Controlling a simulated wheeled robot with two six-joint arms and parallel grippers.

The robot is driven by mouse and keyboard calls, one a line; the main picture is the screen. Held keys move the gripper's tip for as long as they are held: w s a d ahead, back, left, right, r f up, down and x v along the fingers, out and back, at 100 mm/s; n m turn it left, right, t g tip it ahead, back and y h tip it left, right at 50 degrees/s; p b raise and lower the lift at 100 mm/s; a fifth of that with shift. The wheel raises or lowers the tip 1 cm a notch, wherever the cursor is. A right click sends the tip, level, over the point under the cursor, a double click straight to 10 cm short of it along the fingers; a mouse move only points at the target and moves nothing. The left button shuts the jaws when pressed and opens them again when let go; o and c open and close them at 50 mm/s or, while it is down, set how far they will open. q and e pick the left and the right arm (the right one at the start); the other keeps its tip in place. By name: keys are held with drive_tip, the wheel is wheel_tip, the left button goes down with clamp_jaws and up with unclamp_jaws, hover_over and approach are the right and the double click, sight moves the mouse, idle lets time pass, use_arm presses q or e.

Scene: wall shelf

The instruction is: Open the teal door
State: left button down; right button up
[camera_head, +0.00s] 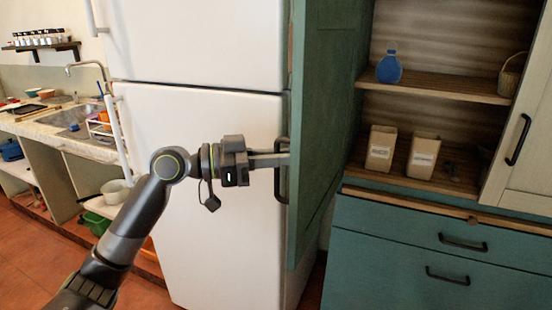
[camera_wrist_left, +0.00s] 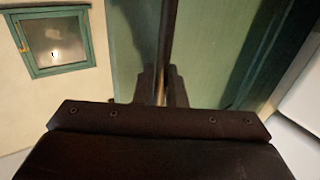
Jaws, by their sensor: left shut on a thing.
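The teal door (camera_head: 328,110) stands swung out from the cupboard, its face seen at a steep angle in the head view. Its dark handle (camera_head: 281,184) is on the side facing the fridge. My left gripper (camera_head: 284,160) reaches in from the left and is shut on this handle. In the left wrist view the handle (camera_wrist_left: 167,40) runs down between the fingers of my left gripper (camera_wrist_left: 161,88), with the teal door (camera_wrist_left: 215,45) behind it. My right gripper is in neither view.
A white fridge (camera_head: 210,120) stands just left of the door. The open cupboard shows a shelf (camera_head: 440,86) with a blue bottle (camera_head: 389,68), and two paper boxes (camera_head: 381,148) below. Teal drawers (camera_head: 440,245) are underneath. A sink counter (camera_head: 50,125) is at the left.

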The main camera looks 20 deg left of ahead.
use_arm(q)
drive_tip(key=c, duration=1.6)
unclamp_jaws()
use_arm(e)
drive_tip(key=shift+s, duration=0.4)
